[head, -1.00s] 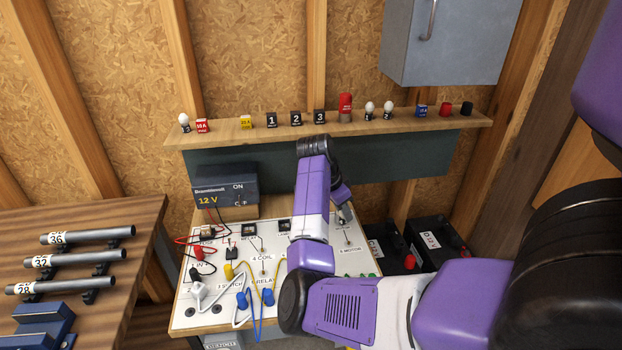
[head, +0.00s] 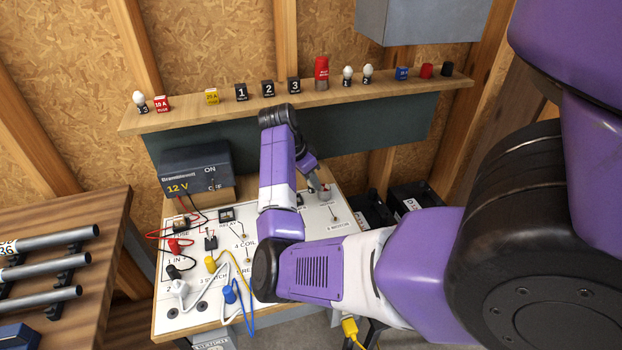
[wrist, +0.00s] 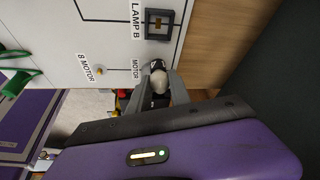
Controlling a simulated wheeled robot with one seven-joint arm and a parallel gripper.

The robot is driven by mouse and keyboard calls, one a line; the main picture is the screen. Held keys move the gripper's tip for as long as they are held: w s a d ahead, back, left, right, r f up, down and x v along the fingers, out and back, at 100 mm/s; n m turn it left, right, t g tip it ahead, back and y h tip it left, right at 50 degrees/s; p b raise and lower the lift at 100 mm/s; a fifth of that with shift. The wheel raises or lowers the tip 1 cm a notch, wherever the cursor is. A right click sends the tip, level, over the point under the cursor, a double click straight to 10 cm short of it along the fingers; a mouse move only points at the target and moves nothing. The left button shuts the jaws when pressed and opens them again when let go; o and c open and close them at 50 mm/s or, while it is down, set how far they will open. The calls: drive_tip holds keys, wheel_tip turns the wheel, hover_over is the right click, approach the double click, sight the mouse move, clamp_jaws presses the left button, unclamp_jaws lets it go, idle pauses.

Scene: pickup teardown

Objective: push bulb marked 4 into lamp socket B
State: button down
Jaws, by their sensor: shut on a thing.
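In the wrist view my gripper (wrist: 157,92) is shut on a white bulb (wrist: 157,83) with a dark base. The marking on its base is too small to read. The bulb is apart from the socket, lower in the picture, close to the MOTOR label. In the head view my gripper (head: 317,183) is over the board's far right part. The held bulb and socket B cannot be made out there.
The shelf (head: 190,120) behind holds bulbs 3 (head: 140,101), 1 (head: 347,76) and 2 (head: 367,73), with fuses and relays. Wires and plugs cover the front left of the board (head: 190,318). The 12 V supply (head: 196,170) stands behind it.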

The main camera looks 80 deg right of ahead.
drive_tip(key=shift+f+b, duration=0.5)
drive_tip(key=shift+f, duration=0.35)
drive_tip(key=shift+w+a+r, duration=0.2)
drive_tip(key=shift+w+r, duration=0.05)
drive_tip(key=shift+w, duration=0.15)
drive_tip(key=shift+w+a, duration=0.5)
drive_tip(key=shift+w, duration=0.4)
drive_tip(key=shift+w+a, duration=0.45)
drive_tip(key=shift+w, duration=0.45)
drive_tip(key=shift+w+a+p, duration=0.1)
drive_tip(key=shift+p, duration=0.2)
drive_tip(key=shift+f+b, duration=0.45)
drive_tip(key=shift+f, duration=0.35)
drive_tip(key=c, duration=1.1)
unclamp_jaws()
drive_tip(key=shift+r, duration=0.1)
